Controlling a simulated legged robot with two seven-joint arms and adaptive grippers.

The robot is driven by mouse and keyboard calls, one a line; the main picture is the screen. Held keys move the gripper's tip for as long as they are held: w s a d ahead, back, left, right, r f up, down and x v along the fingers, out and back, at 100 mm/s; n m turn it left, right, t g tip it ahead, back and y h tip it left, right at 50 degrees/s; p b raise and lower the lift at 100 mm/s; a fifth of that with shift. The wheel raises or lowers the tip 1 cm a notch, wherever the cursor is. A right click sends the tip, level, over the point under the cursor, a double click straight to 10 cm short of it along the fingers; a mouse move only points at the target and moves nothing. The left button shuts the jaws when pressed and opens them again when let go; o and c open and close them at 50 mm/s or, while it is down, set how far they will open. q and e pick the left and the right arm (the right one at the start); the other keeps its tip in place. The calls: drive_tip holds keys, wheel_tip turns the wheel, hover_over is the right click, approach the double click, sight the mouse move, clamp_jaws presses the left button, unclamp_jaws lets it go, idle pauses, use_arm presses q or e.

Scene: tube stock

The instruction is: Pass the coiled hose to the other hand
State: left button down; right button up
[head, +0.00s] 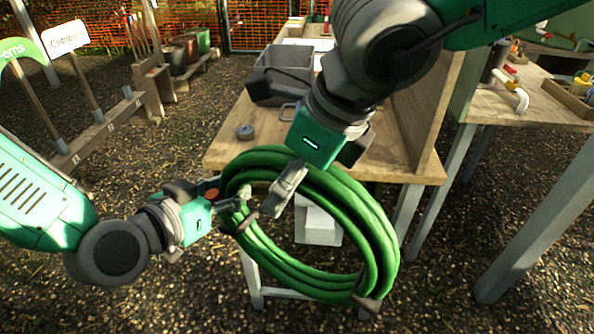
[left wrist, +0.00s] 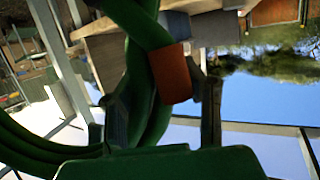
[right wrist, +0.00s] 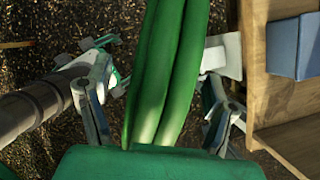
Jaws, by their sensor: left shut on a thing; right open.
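The coiled hose (head: 378,232) is a big green ring of several loops with brownish ties, held up in the air in front of the workbench. My left gripper (head: 236,204) is shut on its left side; in the left wrist view the hose (left wrist: 137,75) and an orange-brown tie (left wrist: 172,73) show between the fingers. My right gripper (head: 318,172) is open at the top of the ring. In the right wrist view the hose strands (right wrist: 170,75) run between its spread fingers, with a gap on the right side. The far fingertip is partly hidden in the head view.
The wooden workbench (head: 222,150) stands behind the hose, with a grey bin (head: 285,62), a small grey disc (head: 245,132) and an upright wooden panel (head: 425,105). A second bench (head: 552,108) with fittings is at right.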

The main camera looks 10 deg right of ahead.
drive_tip(key=c, duration=1.7)
use_arm(q)
drive_tip(key=c, duration=1)
unclamp_jaws()
drive_tip(key=shift+o, duration=0.2)
use_arm(e)
drive_tip(key=shift+c, duration=0.2)
use_arm(q)
drive_tip(key=shift+s, duration=0.1)
